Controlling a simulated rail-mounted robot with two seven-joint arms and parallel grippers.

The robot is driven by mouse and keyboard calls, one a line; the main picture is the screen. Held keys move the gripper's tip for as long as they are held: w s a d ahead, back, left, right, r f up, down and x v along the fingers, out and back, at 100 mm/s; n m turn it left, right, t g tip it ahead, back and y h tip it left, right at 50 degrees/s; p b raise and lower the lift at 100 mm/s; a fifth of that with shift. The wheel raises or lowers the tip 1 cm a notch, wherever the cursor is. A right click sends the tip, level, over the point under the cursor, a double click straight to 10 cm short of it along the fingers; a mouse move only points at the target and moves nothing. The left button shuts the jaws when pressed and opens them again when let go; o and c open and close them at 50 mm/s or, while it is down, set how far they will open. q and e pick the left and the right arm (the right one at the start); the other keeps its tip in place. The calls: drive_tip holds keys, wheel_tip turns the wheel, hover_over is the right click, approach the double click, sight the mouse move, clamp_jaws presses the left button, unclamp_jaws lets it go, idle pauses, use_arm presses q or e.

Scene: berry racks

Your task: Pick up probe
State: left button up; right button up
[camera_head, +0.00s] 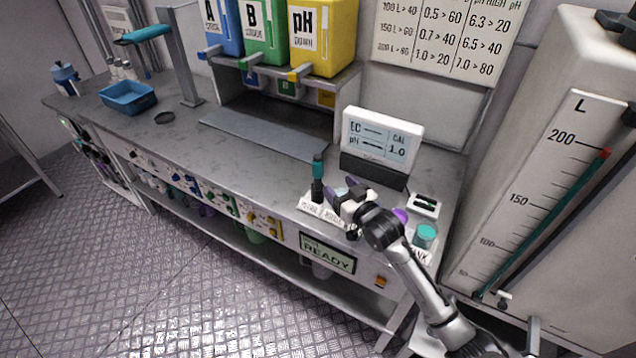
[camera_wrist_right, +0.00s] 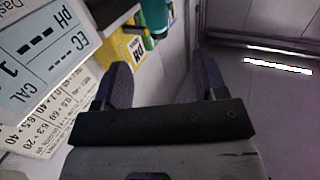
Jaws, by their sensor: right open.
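The probe (camera_head: 318,180), with a teal top and a dark lower body, stands upright in a small white labelled holder (camera_head: 310,208) near the bench's front edge. My right gripper (camera_head: 343,190) is open and empty, just right of the probe and apart from it in the head view. In the right wrist view the two dark fingers (camera_wrist_right: 162,64) are spread. A teal upright piece (camera_wrist_right: 153,16), apparently the probe, shows beyond the fingertips there. The probe's lower end is hidden in the holder. My left gripper is not in view.
A meter display (camera_head: 380,140) stands behind the gripper. A teal-capped jar (camera_head: 425,235) and a small white tray (camera_head: 425,205) stand to the right. A large tank (camera_head: 550,170) stands at far right. The bench (camera_head: 235,150) left of the probe is mostly clear.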

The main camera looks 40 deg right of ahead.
sight(321, 167)
drive_tip(key=w, duration=0.5)
drive_tip(key=w+b, duration=0.1)
drive_tip(key=w, duration=0.2)
drive_tip(key=shift+d, duration=0.4)
drive_tip(key=shift+w+d+f+b, duration=0.15)
drive_tip(key=shift+w+b, duration=0.1)
drive_tip(key=shift+w, duration=0.5)
drive_tip(key=shift+w+d+r+b, duration=0.1)
drive_tip(key=shift+w+d+b, duration=0.1)
drive_tip(key=shift+w, duration=0.6)
drive_tip(key=shift+w+d+f+b, duration=0.1)
drive_tip(key=shift+w+b, duration=0.15)
drive_tip(key=shift+w, duration=0.9)
